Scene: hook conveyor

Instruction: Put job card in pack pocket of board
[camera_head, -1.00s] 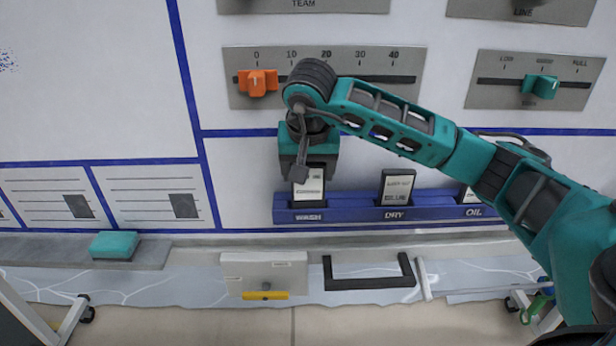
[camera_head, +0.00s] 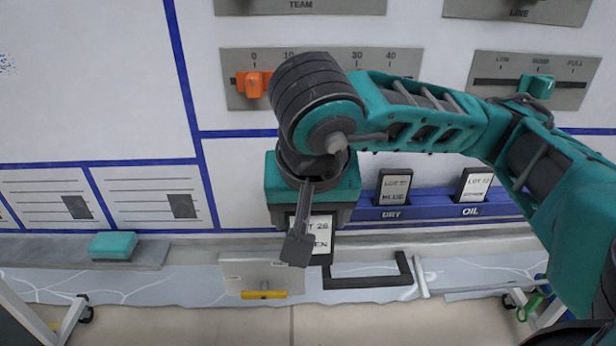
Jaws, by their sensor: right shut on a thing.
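My right gripper (camera_head: 310,212) is shut on a job card (camera_head: 321,236), a white card with a black frame that reads in part "LOT 26". The card hangs below the gripper, in front of the board (camera_head: 250,165). The blue pocket rack (camera_head: 436,206) runs along the board's lower edge. Its DRY and OIL pockets each hold a card, the DRY card (camera_head: 394,186) and the OIL card (camera_head: 474,184). The WASH pocket is hidden behind my gripper. No pocket marked PACK shows. My left gripper is not in view.
An orange slider (camera_head: 254,84) and a teal slider (camera_head: 538,86) sit on scale plates above. Below are a ledge with a teal block (camera_head: 113,245), a light box (camera_head: 262,275) with a yellow strip, and a black frame (camera_head: 368,281). Two printed sheets are at left.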

